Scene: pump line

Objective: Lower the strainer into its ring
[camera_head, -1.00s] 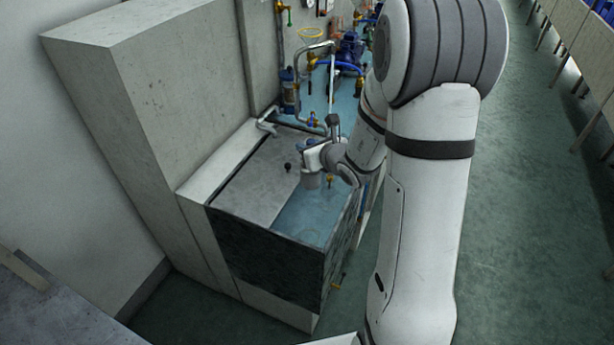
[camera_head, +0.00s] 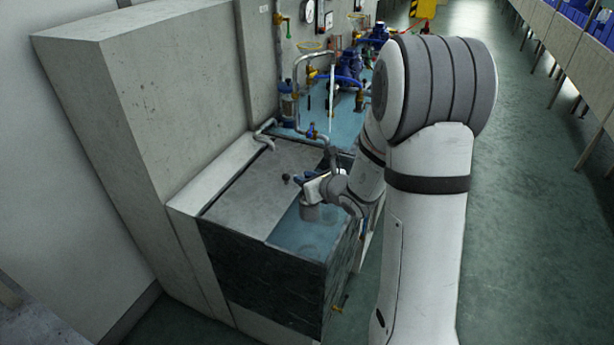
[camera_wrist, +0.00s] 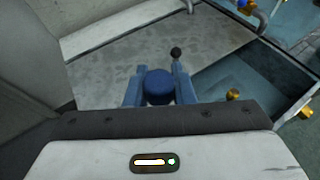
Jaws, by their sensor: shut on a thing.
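The strainer (camera_head: 311,212) is a short grey cylinder hanging upright under my gripper (camera_head: 308,185) in the head view, above the blue open water part of the tank. In the wrist view its round dark blue top (camera_wrist: 159,87) sits between the two blue fingers of my gripper (camera_wrist: 158,76), which is shut on it. The strainer's body is hidden below that top in the wrist view. I cannot clearly make out the ring; a faint round shape shows in the water below the strainer in the head view.
A grey cover plate (camera_head: 262,180) with a small black knob (camera_head: 286,180) fills the tank's left part. The dark tank wall (camera_head: 265,275) stands in front. A bent pipe (camera_head: 265,135) and pumps (camera_head: 347,65) lie behind. A brass fitting (camera_wrist: 233,95) shows at right.

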